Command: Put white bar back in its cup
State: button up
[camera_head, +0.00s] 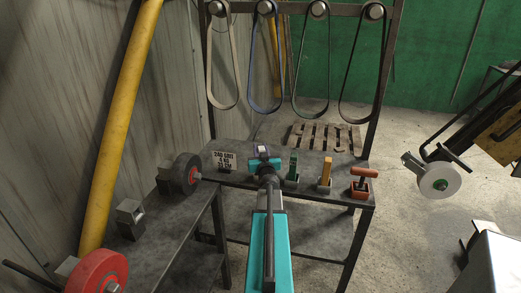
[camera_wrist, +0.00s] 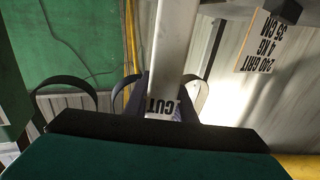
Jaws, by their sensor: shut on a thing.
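In the head view only a small white and purple part of the bar (camera_head: 262,149) shows at my gripper (camera_head: 263,157). My gripper is shut on the bar, over the rear bench. I cannot make out an empty cup; my arm hides part of the bench.
A black wheel (camera_head: 186,173) and a red wheel (camera_head: 97,272) are at the left bench (camera_head: 168,222). Belts hang behind. A white wheel (camera_head: 440,181) is at right.

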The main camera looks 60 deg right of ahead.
jog(key=shift+f+b, duration=0.3)
jog(key=shift+f, duration=0.15)
jog(key=o, duration=1.1)
jog(key=shift+s+a, duration=0.1)
jog(key=shift+a, duration=0.1)
jog(key=p+v, duration=0.2)
jog(key=v, duration=0.9)
jog(key=p, duration=0.2)
jog(key=shift+s+a+p, duration=0.1)
jog(key=shift+a+p, duration=0.2)
jog(key=shift+p, duration=0.1)
jog(key=s+a+p, duration=0.1)
jog(key=p, duration=0.3)
jog(key=shift+r+p, duration=0.1)
jog(key=shift+p, duration=0.25)
jog(key=shift+s+a+p, duration=0.1)
jog(key=shift+s+p, duration=0.1)
jog(key=shift+p, duration=0.25)
